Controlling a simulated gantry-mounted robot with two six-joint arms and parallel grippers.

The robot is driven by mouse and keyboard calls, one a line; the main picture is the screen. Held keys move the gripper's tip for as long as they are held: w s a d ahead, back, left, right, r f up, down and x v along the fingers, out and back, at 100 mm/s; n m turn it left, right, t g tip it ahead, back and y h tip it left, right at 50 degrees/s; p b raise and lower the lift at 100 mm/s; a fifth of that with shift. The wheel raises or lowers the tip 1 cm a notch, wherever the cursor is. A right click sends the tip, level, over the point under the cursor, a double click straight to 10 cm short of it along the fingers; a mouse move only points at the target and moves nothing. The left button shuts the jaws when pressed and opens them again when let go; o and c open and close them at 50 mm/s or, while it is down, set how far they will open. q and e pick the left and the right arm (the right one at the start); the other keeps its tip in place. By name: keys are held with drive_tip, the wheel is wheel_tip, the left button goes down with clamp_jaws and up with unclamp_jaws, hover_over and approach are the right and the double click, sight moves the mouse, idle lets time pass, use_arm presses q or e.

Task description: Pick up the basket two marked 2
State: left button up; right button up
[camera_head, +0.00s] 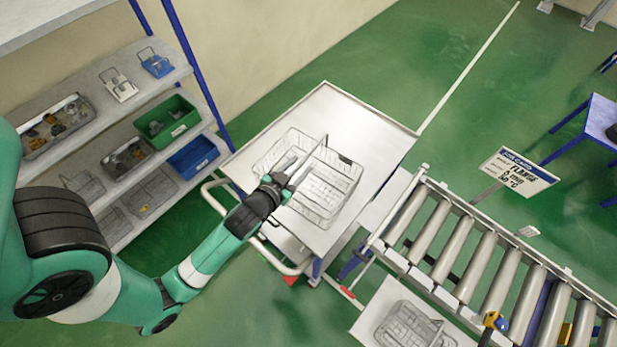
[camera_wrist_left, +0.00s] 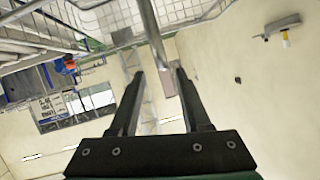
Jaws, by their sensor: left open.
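A wire basket (camera_head: 336,193) with a raised handle stands on the white top of a cart; I cannot read a number on it. My left gripper (camera_head: 286,174) is over the basket's near left side, close to the handle. In the left wrist view the gripper (camera_wrist_left: 157,74) is open, and the metal handle bar (camera_wrist_left: 150,30) reaches down to between its fingertips. I cannot tell whether they touch. Part of the basket's mesh (camera_wrist_left: 90,18) shows along the top of that view. My right gripper is not in view.
The cart top (camera_head: 365,125) is clear behind the basket. Shelves at left hold a green bin (camera_head: 180,125), a blue bin (camera_head: 193,157) and several wire baskets. A roller conveyor (camera_head: 470,250) is at right, with another wire basket (camera_head: 408,326) on a low white surface beside it.

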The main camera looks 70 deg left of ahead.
sight(307, 156)
use_arm(q)
drive_tip(key=shift+a+r+p+x, duration=0.1)
drive_tip(key=shift+p+x, duration=0.05)
drive_tip(key=shift+x, duration=1.4)
drive_tip(key=shift+a+r+p+x, duration=0.1)
drive_tip(key=shift+p+x, duration=0.05)
drive_tip(key=shift+x, duration=1.4)
drive_tip(key=shift+s, duration=0.1)
clamp_jaws()
drive_tip(key=shift+r, duration=0.1)
